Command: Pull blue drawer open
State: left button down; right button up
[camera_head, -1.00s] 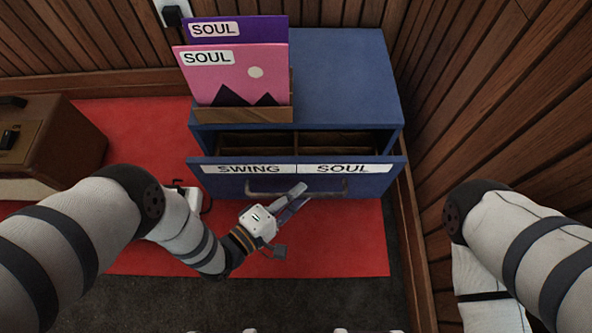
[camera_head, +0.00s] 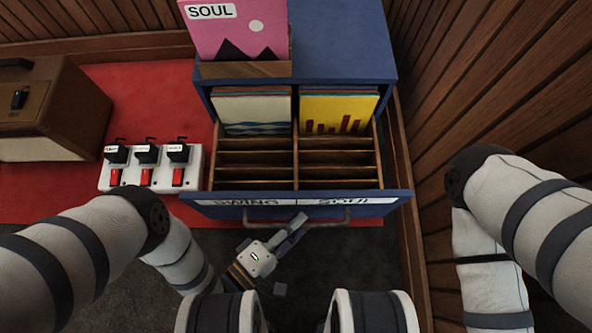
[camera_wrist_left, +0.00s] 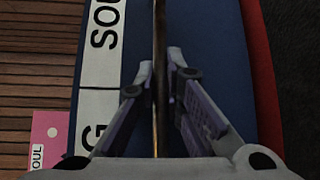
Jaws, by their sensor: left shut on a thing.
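The blue drawer (camera_head: 398,199) is pulled out of the blue cabinet (camera_head: 345,45), showing wooden dividers and record sleeves inside. Its front carries white labels reading SWING and SOUL. A metal bar handle (camera_head: 338,223) runs across the drawer front. My left gripper (camera_head: 297,228) is at the handle, below the labels. In the left wrist view, the handle (camera_wrist_left: 160,40) passes between the fingers of the left gripper (camera_wrist_left: 162,85), which is shut on it. My right arm (camera_head: 490,240) is at the right; its gripper is out of view.
A white power strip (camera_head: 147,170) with plugs and red switches lies left of the drawer on the red mat (camera_head: 110,80). A brown case (camera_head: 50,110) stands further left. Pink SOUL sleeves (camera_head: 235,30) stand on top of the cabinet. A wood-panelled wall (camera_head: 480,90) is close at right.

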pick_arm(q)
jog(key=shift+w, duration=0.1)
jog(key=c, duration=1.7)
grip_release()
jog(key=v, duration=0.7)
jog(key=shift+s+a, duration=0.2)
jog(key=shift+s, duration=0.05)
jog(key=shift+a, duration=0.1)
